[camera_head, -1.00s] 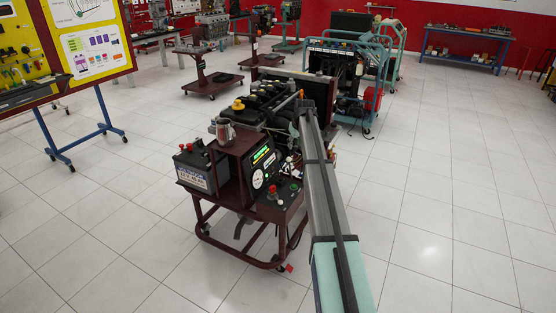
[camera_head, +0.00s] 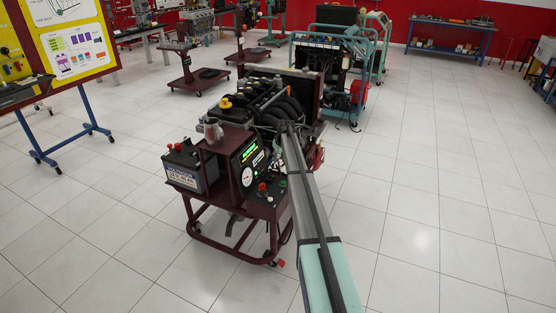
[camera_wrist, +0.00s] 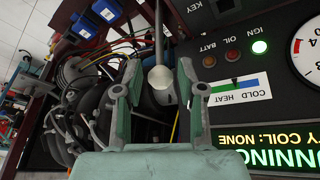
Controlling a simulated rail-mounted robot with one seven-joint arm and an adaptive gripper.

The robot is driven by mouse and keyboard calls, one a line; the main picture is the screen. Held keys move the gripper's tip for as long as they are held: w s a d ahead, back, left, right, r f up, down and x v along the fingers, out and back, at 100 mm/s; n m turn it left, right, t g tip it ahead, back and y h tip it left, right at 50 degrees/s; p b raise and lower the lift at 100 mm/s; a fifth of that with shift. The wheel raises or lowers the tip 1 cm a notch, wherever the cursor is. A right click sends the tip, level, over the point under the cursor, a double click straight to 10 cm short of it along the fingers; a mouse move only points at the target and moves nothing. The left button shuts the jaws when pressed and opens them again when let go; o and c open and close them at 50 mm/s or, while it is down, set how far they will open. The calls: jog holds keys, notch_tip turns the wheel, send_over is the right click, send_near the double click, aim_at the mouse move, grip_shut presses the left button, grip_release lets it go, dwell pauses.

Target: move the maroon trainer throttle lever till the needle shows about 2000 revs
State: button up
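The maroon trainer (camera_head: 225,172) stands in the middle of the head view, with its engine behind the control panel. The throttle lever shows in the wrist view as a thin rod with a pale ball knob (camera_wrist: 160,78). My gripper (camera_wrist: 158,84) is open, with a finger on each side of the knob and small gaps visible; I cannot tell the depth between them. A round gauge (camera_wrist: 307,50) is cut off at the right edge of the wrist view. Its head-view dial (camera_head: 247,176) is too small to read the needle.
The panel (camera_wrist: 250,85) has a lit green IGN lamp (camera_wrist: 259,47) and a green text display (camera_wrist: 265,148). Hoses and wires (camera_wrist: 90,100) crowd the left of my gripper. A battery (camera_head: 190,167) sits on the trainer's left. Clear tiled floor (camera_head: 420,200) lies to the right.

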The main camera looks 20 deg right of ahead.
jog(key=shift+p+x, duration=0.3)
jog(key=shift+x, duration=1.65)
grip_shut()
